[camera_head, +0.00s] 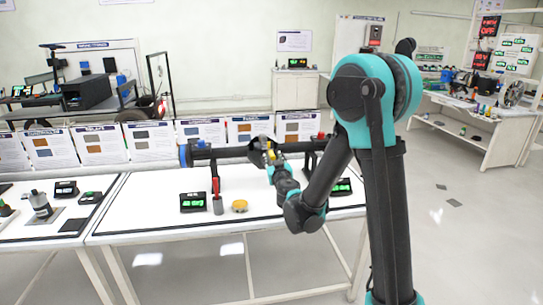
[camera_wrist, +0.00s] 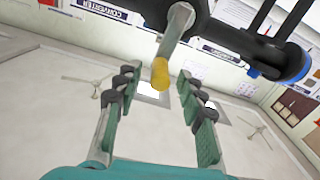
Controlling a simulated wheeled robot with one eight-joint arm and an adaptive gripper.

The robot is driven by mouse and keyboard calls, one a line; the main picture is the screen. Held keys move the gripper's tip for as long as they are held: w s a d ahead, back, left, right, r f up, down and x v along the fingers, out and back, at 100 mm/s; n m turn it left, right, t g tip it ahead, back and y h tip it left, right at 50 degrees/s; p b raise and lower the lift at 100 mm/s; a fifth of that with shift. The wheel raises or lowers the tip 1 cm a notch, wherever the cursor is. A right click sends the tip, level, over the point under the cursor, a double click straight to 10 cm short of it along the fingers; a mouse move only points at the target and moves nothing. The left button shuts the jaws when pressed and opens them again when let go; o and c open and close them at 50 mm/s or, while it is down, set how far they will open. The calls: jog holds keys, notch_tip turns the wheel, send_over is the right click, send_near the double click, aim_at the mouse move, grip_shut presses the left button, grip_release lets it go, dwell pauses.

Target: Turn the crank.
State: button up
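The crank shows in the wrist view as a pale grey arm (camera_wrist: 176,32) with a yellow handle (camera_wrist: 160,75) at its lower end. It hangs from a dark horizontal cylinder (camera_wrist: 232,38) with a blue ring. The handle appears between the two fingertips of my gripper (camera_wrist: 158,86), with a visible gap on each side. The fingers are apart and nothing is gripped. In the head view my gripper (camera_head: 266,156) is at the cylinder (camera_head: 225,152) above the white table. There my gripper and arm partly hide the crank, and a bit of yellow shows beside the fingers.
The white table (camera_head: 150,214) also carries a black display (camera_head: 193,202), a red-handled item (camera_head: 216,196) and a yellow disc (camera_head: 239,206). Several information cards (camera_head: 102,143) stand along the back.

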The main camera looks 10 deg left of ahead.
aim_at(271, 152)
jog(key=shift+x, duration=1.75)
jog(key=shift+c, duration=0.6)
grip_shut()
